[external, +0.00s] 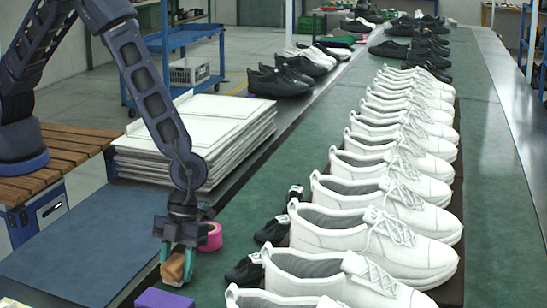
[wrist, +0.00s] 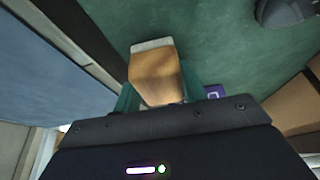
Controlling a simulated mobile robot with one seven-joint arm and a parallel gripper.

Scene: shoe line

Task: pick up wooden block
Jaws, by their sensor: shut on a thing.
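The wooden block (external: 174,268) is a small tan-brown piece at the near left of the green conveyor surface. My gripper (external: 178,262) points down at it with teal fingers on either side, shut on the block. In the wrist view the block (wrist: 155,72) shows a brown wood face and a pale end, held between the teal fingers of my gripper (wrist: 158,92). Whether the block touches the surface below cannot be told.
A pink tape roll (external: 211,237) sits just behind my gripper, and a purple block (external: 164,299) lies in front. A row of white shoes (external: 372,240) runs along the right, with small black items (external: 272,231) beside it. Stacked white sheets (external: 196,140) stand behind.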

